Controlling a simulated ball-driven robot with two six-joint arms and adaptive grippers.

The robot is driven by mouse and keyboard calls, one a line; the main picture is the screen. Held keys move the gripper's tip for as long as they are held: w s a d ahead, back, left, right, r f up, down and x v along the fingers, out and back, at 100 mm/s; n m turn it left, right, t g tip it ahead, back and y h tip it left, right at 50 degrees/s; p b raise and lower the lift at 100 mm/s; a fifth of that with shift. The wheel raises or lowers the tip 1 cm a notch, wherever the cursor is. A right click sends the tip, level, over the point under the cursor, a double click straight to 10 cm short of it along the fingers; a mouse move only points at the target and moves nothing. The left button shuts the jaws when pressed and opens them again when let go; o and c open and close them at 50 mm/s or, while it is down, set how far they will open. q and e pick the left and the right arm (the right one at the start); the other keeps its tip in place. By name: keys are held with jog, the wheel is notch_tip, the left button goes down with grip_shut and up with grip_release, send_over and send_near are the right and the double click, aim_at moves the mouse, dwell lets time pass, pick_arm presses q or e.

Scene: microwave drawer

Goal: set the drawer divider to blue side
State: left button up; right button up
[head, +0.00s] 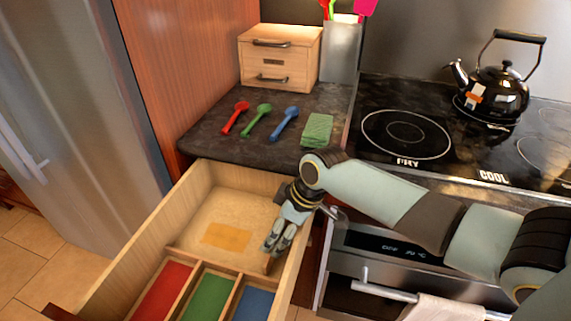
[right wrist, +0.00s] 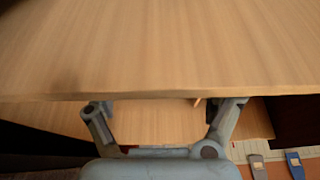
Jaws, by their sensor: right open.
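The wooden drawer (head: 140,239) is pulled open in the head view. Its near part has red (head: 163,292), green (head: 207,297) and blue (head: 253,304) strips split by thin wooden walls. A crosswise wooden wall (head: 212,266) separates them from a larger bay with a yellow-orange patch (head: 226,237). I cannot tell which wall is the movable divider. My right gripper (head: 270,247) points down inside the drawer near its right wall, by the blue end of the crosswise wall. In the right wrist view its fingers (right wrist: 160,108) are spread, with a small wooden piece (right wrist: 198,103) between them. My left gripper is out of view.
Red (head: 236,117), green (head: 255,121) and blue (head: 284,123) spoons and a green cloth (head: 317,129) lie on the dark counter behind the drawer. A stove with a black kettle (head: 493,92) is at right. An oven handle (head: 390,293) juts out below it.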

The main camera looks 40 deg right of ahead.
jog(key=v, duration=1.1)
jog(key=shift+s+d+r, duration=0.1)
jog(key=shift+s+r, duration=0.1)
jog(key=shift+r, duration=0.05)
